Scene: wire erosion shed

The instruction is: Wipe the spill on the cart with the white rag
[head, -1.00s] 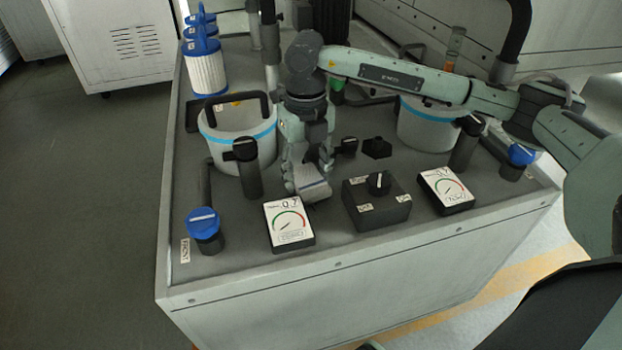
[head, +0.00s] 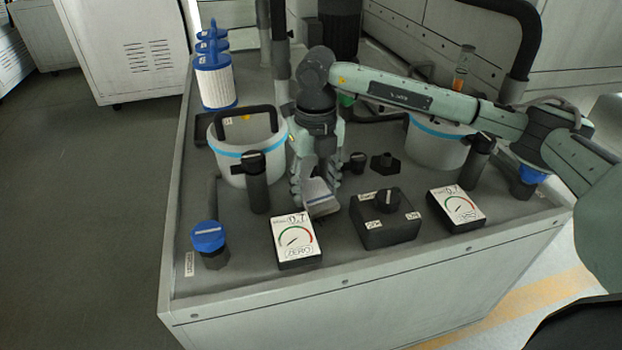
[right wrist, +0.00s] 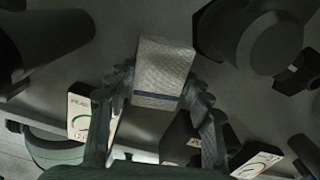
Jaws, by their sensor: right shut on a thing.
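My right gripper (head: 315,180) points down over the cart (head: 350,290), between the left dial gauge and the left grey bucket. It is shut on the white rag (head: 319,198), a pale folded cloth with a dark blue stripe. The rag is low, at or just above the cart's top; I cannot tell if it touches. In the right wrist view the rag (right wrist: 163,70) sits between the two fingers and sticks out past them. I cannot make out the spill in either view. My left gripper is not in view.
Around the rag stand the left gauge (head: 297,241), a black knob box (head: 385,222), a black post (head: 256,185) and the left bucket (head: 232,165). A right gauge (head: 456,207), right bucket (head: 437,145), blue-capped valve (head: 209,243) and white filters (head: 215,82) are further off.

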